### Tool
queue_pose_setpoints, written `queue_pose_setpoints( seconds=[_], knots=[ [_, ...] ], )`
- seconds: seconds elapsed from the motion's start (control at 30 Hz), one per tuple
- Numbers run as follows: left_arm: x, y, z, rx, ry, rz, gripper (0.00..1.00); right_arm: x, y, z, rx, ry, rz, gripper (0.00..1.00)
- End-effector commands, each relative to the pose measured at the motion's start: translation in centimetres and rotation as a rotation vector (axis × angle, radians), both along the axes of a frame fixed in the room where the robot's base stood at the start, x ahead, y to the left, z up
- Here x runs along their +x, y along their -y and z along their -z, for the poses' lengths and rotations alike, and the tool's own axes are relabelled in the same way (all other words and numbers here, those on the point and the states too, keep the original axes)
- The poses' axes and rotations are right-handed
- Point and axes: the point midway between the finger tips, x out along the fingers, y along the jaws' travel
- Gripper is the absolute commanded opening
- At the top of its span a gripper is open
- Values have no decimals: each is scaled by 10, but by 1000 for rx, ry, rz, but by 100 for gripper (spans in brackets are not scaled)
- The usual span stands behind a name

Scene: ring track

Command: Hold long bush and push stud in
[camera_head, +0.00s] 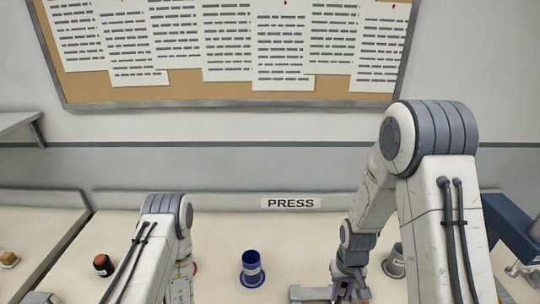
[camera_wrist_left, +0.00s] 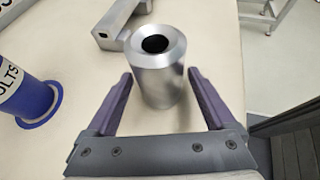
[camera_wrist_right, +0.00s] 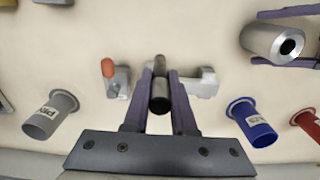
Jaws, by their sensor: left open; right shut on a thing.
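The long bush (camera_wrist_left: 160,80) is a shiny metal cylinder with a dark hole in its end. In the left wrist view it stands between the spread purple fingers of my open left gripper (camera_wrist_left: 160,76), with gaps on both sides. The bush (camera_wrist_right: 275,42) also shows at the upper right of the right wrist view, hole visible. My right gripper (camera_wrist_right: 160,80) is shut on the stud (camera_wrist_right: 160,97), a dark short rod. In the head view my right gripper (camera_head: 350,288) is low, right of the blue cup; my left gripper is hidden there.
A blue cup (camera_head: 252,270) stands mid-bench, a grey cup (camera_head: 395,262) to the right. A red cup (camera_wrist_right: 310,122) shows at the right wrist view's edge. A grey metal fixture (camera_wrist_right: 207,83) and a red-knobbed part (camera_wrist_right: 108,68) lie near my right fingers. A PRESS sign (camera_head: 291,203) is behind.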

Motion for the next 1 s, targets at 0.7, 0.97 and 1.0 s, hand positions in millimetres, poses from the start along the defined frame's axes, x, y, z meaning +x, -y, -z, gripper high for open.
queue_pose_setpoints(
  seconds=[0.7,0.97,1.0],
  knots=[
    [1,2,1,0,0,-1,35,0,0,1,0,0,-1,0],
    [1,2,1,0,0,-1,35,0,0,1,0,0,-1,0],
    [1,2,1,0,0,-1,35,0,0,1,0,0,-1,0]
  ],
)
